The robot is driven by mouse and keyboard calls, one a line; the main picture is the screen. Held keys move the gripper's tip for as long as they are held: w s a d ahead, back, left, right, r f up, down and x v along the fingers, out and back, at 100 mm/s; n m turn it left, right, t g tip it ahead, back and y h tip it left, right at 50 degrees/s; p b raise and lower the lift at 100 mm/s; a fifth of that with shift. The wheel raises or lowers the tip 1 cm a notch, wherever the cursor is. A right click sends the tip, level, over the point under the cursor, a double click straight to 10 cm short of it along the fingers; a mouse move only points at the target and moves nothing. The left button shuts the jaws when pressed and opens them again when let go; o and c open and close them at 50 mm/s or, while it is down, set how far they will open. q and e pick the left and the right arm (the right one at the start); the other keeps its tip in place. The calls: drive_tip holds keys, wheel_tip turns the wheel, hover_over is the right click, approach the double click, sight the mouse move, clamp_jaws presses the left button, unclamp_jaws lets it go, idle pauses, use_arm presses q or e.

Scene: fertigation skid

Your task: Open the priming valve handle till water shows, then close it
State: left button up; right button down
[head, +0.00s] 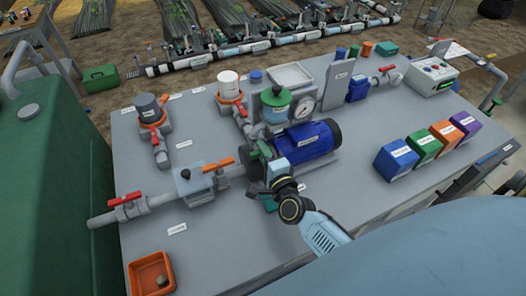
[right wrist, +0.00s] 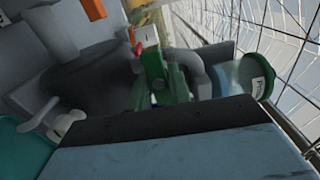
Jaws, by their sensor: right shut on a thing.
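I cannot see any water. My left gripper is not in view.
An orange-handled valve (head: 218,164) and a red-handled valve (head: 124,200) sit on the pipe to the left. Several coloured boxes (head: 425,148) stand at right.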

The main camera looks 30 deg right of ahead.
drive_tip(key=c, duration=1.4)
unclamp_jaws()
drive_tip(key=shift+o, duration=0.2)
drive_tip(key=shift+s, duration=0.1)
drive_tip(key=s, duration=1.3)
drive_tip(key=shift+a+b, duration=0.4)
drive_tip(key=shift+b, duration=0.05)
drive_tip(key=shift+s, duration=0.1)
